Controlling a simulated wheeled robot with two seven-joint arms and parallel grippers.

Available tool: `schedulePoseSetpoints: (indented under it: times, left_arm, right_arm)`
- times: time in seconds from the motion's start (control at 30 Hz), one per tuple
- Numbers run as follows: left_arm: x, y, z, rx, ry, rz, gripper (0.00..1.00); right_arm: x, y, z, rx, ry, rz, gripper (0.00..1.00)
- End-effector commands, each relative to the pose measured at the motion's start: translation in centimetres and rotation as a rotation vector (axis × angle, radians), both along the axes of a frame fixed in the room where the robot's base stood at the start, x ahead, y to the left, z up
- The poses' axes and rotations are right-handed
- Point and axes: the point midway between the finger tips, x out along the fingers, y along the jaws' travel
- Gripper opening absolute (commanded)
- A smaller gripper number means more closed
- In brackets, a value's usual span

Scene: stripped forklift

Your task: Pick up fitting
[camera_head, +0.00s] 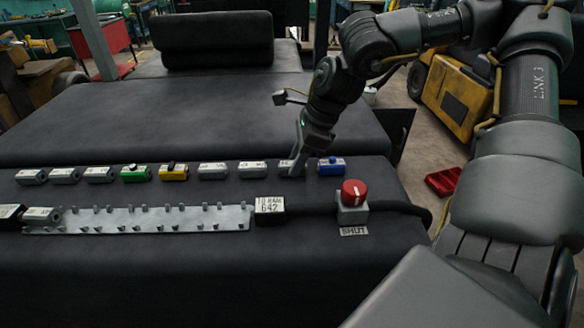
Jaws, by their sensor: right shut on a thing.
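A row of small block-shaped fittings lies on the dark padded surface: several grey ones, such as this grey fitting (252,170), a green fitting (135,174), a yellow fitting (173,173) and a blue fitting (331,167). My right gripper (293,170) reaches down into the row between the last grey fitting at left and the blue one. I cannot tell whether that fitting is clear of the surface. My left gripper is not in view.
A grey pegged rail (140,220) lies in front of the row, ending at a block labelled "TO RAM 642" (270,206). A red knob (354,192) stands at right above a "SHUT" label (354,231). A red tray (444,181) and yellow machine (458,92) are beyond.

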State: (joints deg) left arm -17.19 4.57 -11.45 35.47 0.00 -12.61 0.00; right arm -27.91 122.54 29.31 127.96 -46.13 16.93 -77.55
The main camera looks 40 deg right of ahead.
Motion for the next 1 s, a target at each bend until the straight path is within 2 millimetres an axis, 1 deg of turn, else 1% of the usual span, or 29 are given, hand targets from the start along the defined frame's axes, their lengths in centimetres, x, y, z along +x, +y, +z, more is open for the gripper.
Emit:
schedulePoseSetpoints:
  times: [0.03,0.1,0.37,0.47,0.7,0.8,0.9,1.0]
  left_arm:
    - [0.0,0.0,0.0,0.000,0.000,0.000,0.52]
    - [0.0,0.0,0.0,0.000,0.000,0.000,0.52]
    - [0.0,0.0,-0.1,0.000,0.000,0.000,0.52]
    - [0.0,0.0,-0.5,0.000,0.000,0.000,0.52]
    - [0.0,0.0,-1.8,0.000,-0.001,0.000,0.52]
    - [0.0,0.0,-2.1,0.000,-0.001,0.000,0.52]
    - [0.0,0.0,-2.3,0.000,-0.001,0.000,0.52]
    - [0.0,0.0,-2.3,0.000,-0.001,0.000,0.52]
  right_arm:
    - [0.0,0.0,0.0,0.000,0.000,0.000,0.08]
    - [0.0,0.0,0.1,0.000,-0.001,0.000,0.02]
    - [0.1,0.0,0.4,0.000,-0.004,0.000,0.01]
    - [0.1,0.0,1.4,-0.001,-0.006,0.000,0.01]
    - [0.2,0.0,6.1,-0.003,-0.008,-0.001,0.01]
    - [0.1,0.0,7.9,-0.001,-0.007,-0.001,0.01]
    - [0.1,0.0,9.1,0.000,-0.004,0.000,0.01]
    - [0.0,0.0,9.8,-0.001,-0.002,0.000,0.01]
